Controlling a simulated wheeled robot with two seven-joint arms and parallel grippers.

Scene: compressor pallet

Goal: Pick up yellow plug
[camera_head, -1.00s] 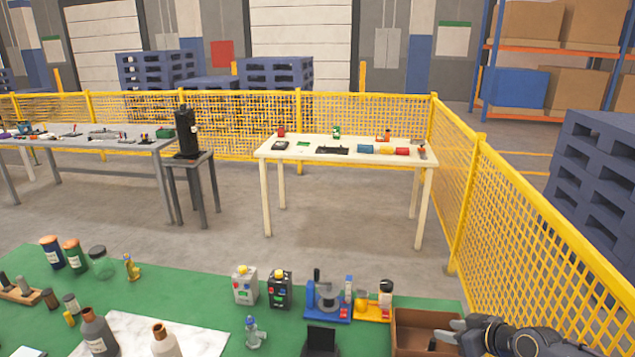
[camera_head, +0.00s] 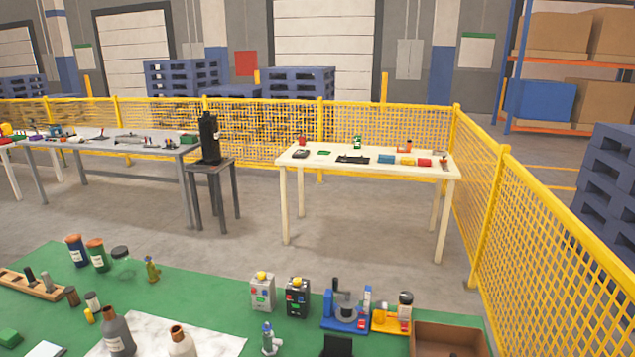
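No object is clearly recognisable as a yellow plug. A small yellow piece (camera_head: 89,316) stands at the lower left of the green table, beside a small clear vial (camera_head: 93,301). A yellow cylinder (camera_head: 407,161) lies on the cream table between a blue and a red one. A blurred yellow item (camera_head: 7,129) shows at the far left edge on the back tables. I cannot tell whether any of these is the plug. Neither of my grippers is in view.
The green table (camera_head: 200,296) in front holds bottles, jars, two button boxes (camera_head: 263,294), a blue fixture (camera_head: 345,318) and a brown open box (camera_head: 450,337). Behind are the cream table (camera_head: 330,152), a grey table (camera_head: 95,145) and yellow fencing (camera_head: 545,235).

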